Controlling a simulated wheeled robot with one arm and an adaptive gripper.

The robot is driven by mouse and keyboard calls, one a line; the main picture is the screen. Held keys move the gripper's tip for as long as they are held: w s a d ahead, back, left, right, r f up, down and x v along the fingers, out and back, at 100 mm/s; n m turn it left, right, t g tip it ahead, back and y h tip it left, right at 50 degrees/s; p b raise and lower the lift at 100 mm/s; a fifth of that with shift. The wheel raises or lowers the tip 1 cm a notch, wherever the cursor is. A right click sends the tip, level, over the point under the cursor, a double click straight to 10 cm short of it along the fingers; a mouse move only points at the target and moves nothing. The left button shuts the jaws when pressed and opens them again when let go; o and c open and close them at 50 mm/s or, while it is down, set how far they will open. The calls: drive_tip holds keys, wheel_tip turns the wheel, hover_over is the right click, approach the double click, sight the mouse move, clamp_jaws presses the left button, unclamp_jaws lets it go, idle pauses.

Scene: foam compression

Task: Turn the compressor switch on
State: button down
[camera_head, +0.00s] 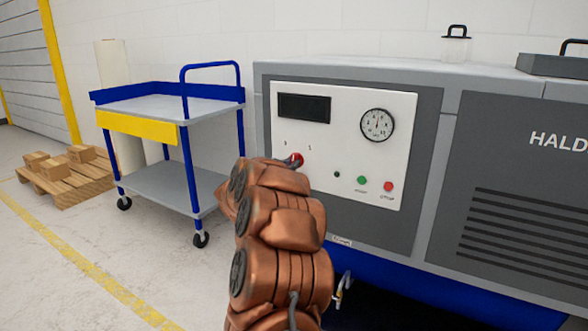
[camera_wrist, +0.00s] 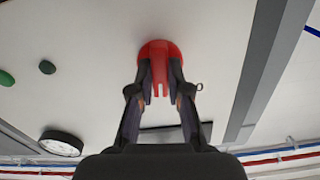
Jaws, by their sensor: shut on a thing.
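The compressor (camera_head: 427,150) is a large grey machine with a white control panel (camera_head: 345,110). The red rotary switch (camera_head: 297,160) sits on the left of the panel, below a dark display, partly hidden behind my arm in the head view. In the wrist view the red switch (camera_wrist: 160,55) is at the top middle. My gripper (camera_wrist: 160,84) is shut on the switch, with one finger on each side of its handle. The gripper's tips are mostly hidden by the arm in the head view. Small marks show above the switch, too small to read.
The panel also holds a gauge (camera_head: 377,125), a small black knob (camera_head: 337,174), a green button (camera_head: 362,180) and a red button (camera_head: 388,187) right of the switch. A blue and grey cart (camera_head: 160,180) stands left. A pallet with boxes (camera_head: 66,178) lies farther back.

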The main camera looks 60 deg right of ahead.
drive_tip(key=shift+f+m+b, duration=0.15)
drive_tip(key=shift+m+b, duration=2.75)
drive_tip(key=shift+m, duration=0.3)
drive_tip(key=c, duration=1.5)
unclamp_jaws()
drive_tip(key=shift+r, duration=0.2)
drive_tip(key=o, duration=1.4)
drive_tip(key=shift+a, duration=0.1)
drive_tip(key=shift+s+a+p, duration=0.1)
drive_tip(key=shift+a+p, duration=0.85)
drive_tip(key=shift+a, duration=2.45)
